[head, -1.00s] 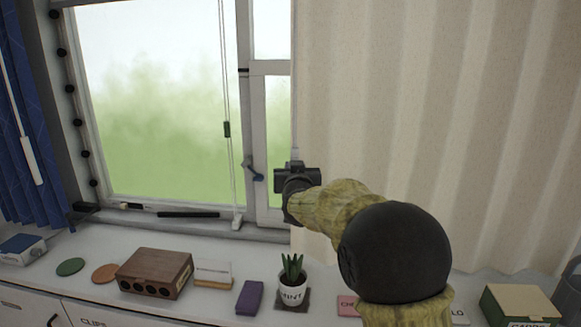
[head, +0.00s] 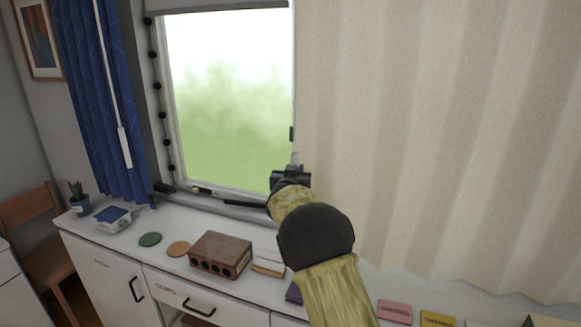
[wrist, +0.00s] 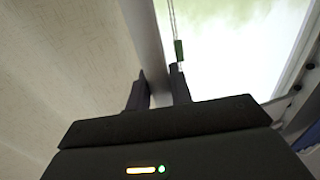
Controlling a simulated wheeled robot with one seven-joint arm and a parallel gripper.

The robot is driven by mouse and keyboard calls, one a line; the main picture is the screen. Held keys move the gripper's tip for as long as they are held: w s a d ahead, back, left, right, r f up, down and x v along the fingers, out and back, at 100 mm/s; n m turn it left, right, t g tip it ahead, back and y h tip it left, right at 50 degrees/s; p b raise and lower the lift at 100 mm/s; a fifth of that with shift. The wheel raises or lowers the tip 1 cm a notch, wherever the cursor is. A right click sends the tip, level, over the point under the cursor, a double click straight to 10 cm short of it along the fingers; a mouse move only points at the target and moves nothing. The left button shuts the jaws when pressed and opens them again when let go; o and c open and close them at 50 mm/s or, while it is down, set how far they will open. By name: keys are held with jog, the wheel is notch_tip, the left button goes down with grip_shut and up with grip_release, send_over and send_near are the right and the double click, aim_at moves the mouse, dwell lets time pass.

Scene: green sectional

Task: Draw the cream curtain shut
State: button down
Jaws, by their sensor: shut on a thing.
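The cream curtain (head: 430,130) hangs in soft folds over the right part of the window. Its leading edge runs down near the middle of the head view. My gripper (head: 291,176) is at that edge, in front of the lower window. In the wrist view my gripper (wrist: 160,88) has its two fingers on either side of a pale upright strip (wrist: 149,45) at the edge of the curtain (wrist: 70,70). It is shut on this strip, which looks like the curtain's pull wand. My arm hides part of the sill below.
Uncovered glass (head: 230,110) lies left of the edge. A blue curtain (head: 100,100) with a white wand hangs at the far left.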

jog(key=shift+a+r, duration=0.1)
jog(key=shift+a, duration=0.2)
jog(key=c, duration=1.7)
grip_release()
jog(key=o, duration=0.4)
jog(key=shift+w+a, duration=0.15)
jog(key=shift+a, duration=0.1)
jog(key=s+a+b, duration=0.2)
jog(key=s+b, duration=0.3)
jog(key=s, duration=1.2)
jog(key=shift+a, duration=0.35)
jog(key=shift+s, duration=0.1)
